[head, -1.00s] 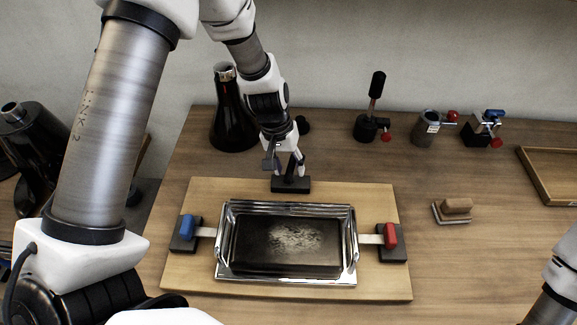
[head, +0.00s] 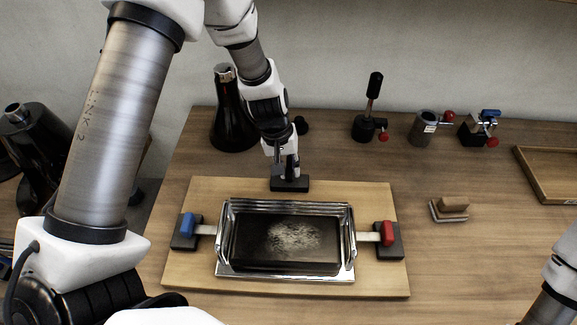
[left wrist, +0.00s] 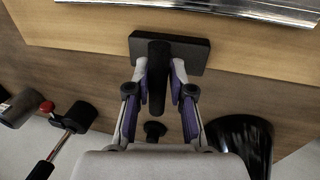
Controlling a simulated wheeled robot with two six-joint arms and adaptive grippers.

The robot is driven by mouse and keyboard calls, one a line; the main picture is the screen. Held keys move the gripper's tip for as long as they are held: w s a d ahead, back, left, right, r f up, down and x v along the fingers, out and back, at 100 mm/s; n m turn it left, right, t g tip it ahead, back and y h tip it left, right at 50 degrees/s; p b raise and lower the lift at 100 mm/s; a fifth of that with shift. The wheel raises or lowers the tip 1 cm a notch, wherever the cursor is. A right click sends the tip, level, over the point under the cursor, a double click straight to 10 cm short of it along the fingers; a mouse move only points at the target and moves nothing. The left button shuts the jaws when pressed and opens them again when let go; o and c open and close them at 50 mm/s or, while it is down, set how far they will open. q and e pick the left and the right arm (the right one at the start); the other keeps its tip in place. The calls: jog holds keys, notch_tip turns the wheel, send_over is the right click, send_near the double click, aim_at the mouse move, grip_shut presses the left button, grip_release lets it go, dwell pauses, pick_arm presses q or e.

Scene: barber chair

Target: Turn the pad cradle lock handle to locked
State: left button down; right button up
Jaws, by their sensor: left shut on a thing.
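The cradle (head: 222,255) is a shiny metal tray frame on a wooden board, with a dark, pale-flecked pad (head: 290,240) in it. A black lock handle stands on a black base block (head: 290,185) at the board's back edge. In the left wrist view the handle (left wrist: 157,85) is upright in the picture, between my fingers. My left gripper (head: 289,168) is shut on the handle; it also shows in the left wrist view (left wrist: 158,72). In the head view the gripper mostly hides the handle. My right gripper is out of view.
A blue-handled clamp (head: 187,225) and a red-handled clamp (head: 389,235) flank the cradle. A dark flask (head: 231,125) stands behind left. Behind right are a black lever stand (head: 367,128), a grey cup (head: 423,130) and a brush (head: 452,206). A wooden tray (head: 540,178) lies at far right.

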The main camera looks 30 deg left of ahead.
pick_arm(q)
jog(key=c, duration=1.3)
grip_release()
jog(key=o, duration=0.3)
jog(key=shift+w, duration=0.1)
jog(key=shift+w+f, duration=0.1)
jog(key=shift+f, duration=0.05)
notch_tip(320, 180, up, 12)
jog(key=s+a, duration=0.1)
jog(key=a, duration=0.1)
jog(key=shift+a+f, duration=0.1)
